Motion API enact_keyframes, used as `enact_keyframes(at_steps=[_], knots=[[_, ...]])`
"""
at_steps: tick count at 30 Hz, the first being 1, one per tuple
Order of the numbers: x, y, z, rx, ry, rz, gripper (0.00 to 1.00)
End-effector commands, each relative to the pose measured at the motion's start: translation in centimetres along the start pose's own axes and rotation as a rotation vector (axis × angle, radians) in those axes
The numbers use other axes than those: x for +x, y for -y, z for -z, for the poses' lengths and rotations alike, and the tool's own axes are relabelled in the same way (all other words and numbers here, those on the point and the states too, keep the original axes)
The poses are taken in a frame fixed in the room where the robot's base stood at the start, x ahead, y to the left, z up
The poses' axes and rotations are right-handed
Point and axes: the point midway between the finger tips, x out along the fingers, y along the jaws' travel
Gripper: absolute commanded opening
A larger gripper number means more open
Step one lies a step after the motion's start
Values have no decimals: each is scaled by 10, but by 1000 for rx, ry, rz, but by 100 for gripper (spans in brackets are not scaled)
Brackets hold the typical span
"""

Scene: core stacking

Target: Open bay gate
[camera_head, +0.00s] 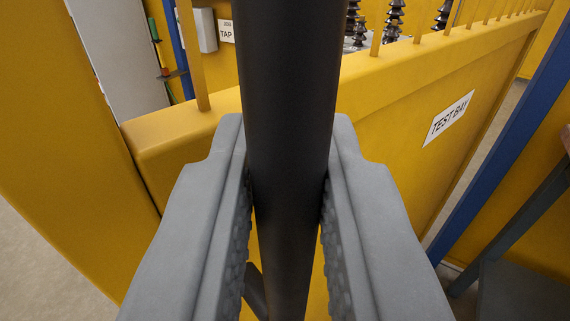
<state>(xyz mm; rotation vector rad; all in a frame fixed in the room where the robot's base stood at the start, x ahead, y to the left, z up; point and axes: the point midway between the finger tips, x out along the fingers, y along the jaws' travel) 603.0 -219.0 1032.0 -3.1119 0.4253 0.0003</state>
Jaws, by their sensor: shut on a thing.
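My gripper (287,205) shows from below in the head camera view, its two grey ridged jaws shut on a black vertical bar (288,90). The bar runs from the top edge to the bottom edge between the jaws and looks like the gate's handle. Behind it is the yellow bay gate (400,130), with a thick top rail, thin upright bars above it and a white "TEST BAY" sign (448,118). The gate's left end stands close beside a yellow panel (60,130); I cannot tell whether they touch. The bar hides the middle of the gate.
Behind the gate stand dark ribbed insulators (395,20) and a grey box (204,30) next to a sign partly reading "TAP". A blue post (510,130) and a dark stand (520,290) are at the right. Bare floor (50,275) shows at the lower left.

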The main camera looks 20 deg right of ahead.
Motion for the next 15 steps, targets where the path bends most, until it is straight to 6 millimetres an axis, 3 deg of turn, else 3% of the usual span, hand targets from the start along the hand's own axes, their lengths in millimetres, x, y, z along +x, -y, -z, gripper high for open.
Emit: enact_keyframes(at_steps=[4,5,7,15], knots=[[0,-1,2,1,-3,-1,0],[0,-1,2,1,-3,-1,20],[0,-1,2,0,-3,-1,34],[0,0,1,0,-1,0,35]])
